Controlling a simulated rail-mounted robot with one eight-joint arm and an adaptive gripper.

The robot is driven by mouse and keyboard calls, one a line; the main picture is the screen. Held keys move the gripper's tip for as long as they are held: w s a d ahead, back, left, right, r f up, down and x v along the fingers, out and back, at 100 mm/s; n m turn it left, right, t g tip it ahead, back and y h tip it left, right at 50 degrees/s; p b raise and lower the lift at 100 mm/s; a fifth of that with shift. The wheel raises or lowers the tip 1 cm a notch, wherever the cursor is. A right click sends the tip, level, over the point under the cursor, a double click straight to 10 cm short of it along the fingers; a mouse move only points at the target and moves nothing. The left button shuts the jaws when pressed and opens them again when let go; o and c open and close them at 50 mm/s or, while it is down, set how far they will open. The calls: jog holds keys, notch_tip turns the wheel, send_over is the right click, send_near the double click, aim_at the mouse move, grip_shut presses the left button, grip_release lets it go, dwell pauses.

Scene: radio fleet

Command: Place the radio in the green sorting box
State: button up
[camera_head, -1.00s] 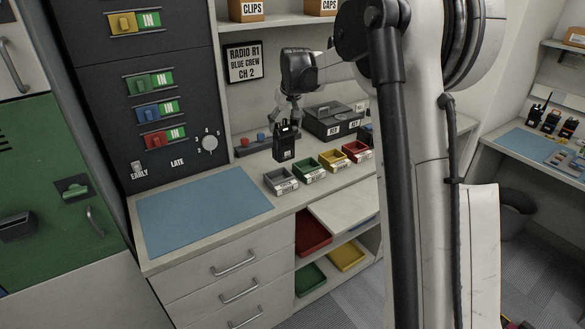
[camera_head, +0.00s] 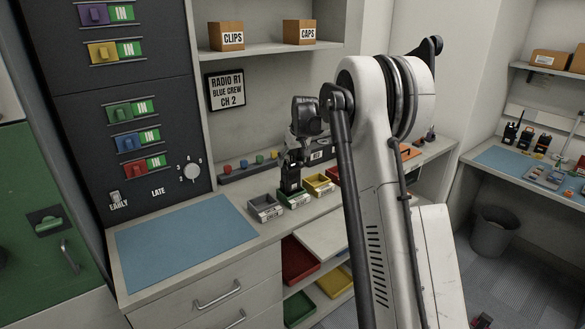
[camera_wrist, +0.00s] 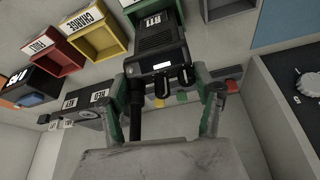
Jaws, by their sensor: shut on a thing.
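My gripper (camera_head: 291,160) is shut on the black radio (camera_head: 290,180) and holds it upright at the green sorting box (camera_head: 294,199). In the head view the radio's lower end overlaps the box's opening. I cannot tell whether it touches the floor of the box. In the wrist view my gripper (camera_wrist: 170,82) has a finger on each side of the radio (camera_wrist: 158,42), which bears a white label. The radio hides most of the green box there, and its far end is cut off by the frame.
A grey box (camera_head: 264,208) stands left of the green one, a yellow box (camera_head: 319,185) right of it. A red box (camera_wrist: 57,52) shows in the wrist view. A row of coloured knobs (camera_head: 245,166) lies behind. The blue mat (camera_head: 185,240) is clear.

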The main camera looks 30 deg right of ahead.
aim_at(293, 163)
jog(key=shift+f, duration=1.3)
jog(key=shift+f+b, duration=0.1)
jog(key=shift+b, duration=0.25)
jog(key=shift+f, duration=0.1)
jog(key=o, duration=1.9)
